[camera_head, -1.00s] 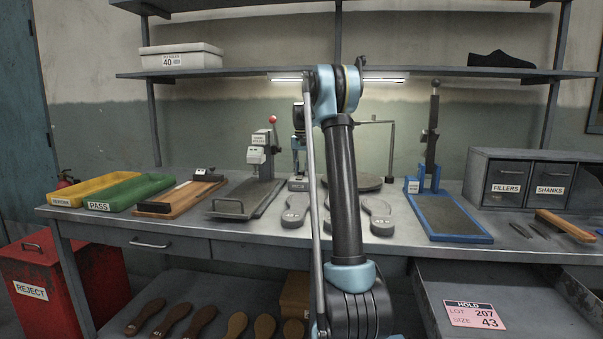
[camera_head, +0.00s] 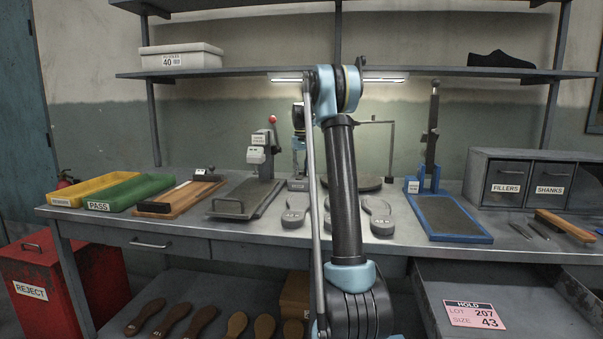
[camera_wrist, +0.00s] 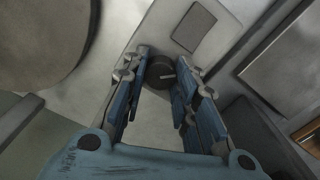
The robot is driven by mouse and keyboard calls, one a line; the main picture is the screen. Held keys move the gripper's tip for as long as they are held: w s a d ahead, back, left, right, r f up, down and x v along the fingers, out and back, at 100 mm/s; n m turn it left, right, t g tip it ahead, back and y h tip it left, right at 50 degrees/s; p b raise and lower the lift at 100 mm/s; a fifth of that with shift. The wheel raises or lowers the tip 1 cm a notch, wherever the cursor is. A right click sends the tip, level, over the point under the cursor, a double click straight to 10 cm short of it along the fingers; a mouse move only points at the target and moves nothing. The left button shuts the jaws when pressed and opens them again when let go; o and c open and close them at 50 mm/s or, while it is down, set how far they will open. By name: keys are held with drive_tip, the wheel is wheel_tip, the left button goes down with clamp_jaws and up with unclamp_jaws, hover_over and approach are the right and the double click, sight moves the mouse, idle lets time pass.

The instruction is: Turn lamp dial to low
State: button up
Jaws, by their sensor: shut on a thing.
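The lamp dial (camera_wrist: 160,71) is a dark round knob with a pale pointer line, on a light grey box (camera_wrist: 217,28) in the wrist view. The line runs roughly sideways, towards the right finger. My gripper (camera_wrist: 168,76) has its two blue fingers closed in on either side of the knob. In the head view, the small grey box (camera_head: 298,184) stands on the bench, partly behind my arm; the dial and my fingertips cannot be made out there. The lit lamp bar (camera_head: 385,79) hangs under the shelf. I cannot read any setting marks.
Grey soles (camera_head: 296,209) lie in front. A blue-based stand (camera_head: 455,222) is farther right.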

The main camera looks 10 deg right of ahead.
drive_tip(key=o, duration=1.1)
drive_tip(key=shift+r, duration=0.15)
drive_tip(key=shift+r, duration=3.55)
